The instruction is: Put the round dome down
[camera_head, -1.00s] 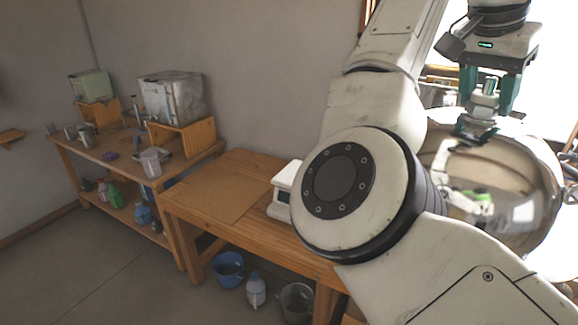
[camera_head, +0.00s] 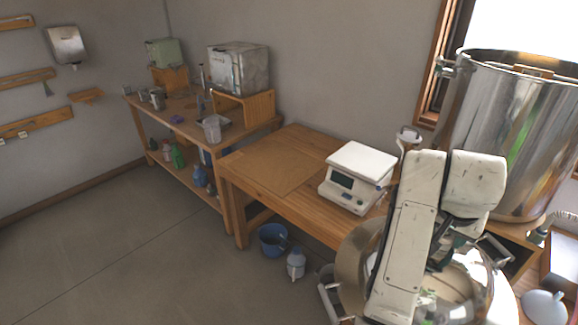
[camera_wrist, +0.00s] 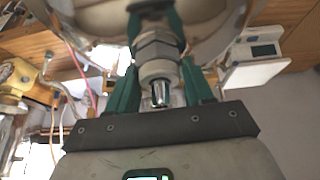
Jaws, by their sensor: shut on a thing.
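The round dome (camera_head: 468,288) is a large, polished metal shell at the bottom right of the head view. My arm covers its middle, and the bottom picture edge cuts it off. In the wrist view, the dome (camera_wrist: 95,14) fills the top, with a metal fitting (camera_wrist: 157,52) at its centre. My gripper (camera_wrist: 158,48) has its green fingers on either side of that fitting and is shut on it.
A wooden table (camera_head: 262,184) has a bare brown area at its left and a white scale (camera_head: 357,180) at its right. A big open steel pot (camera_head: 510,135) stands at right. A blue bucket (camera_head: 271,240) and a bottle (camera_head: 296,265) are on the floor.

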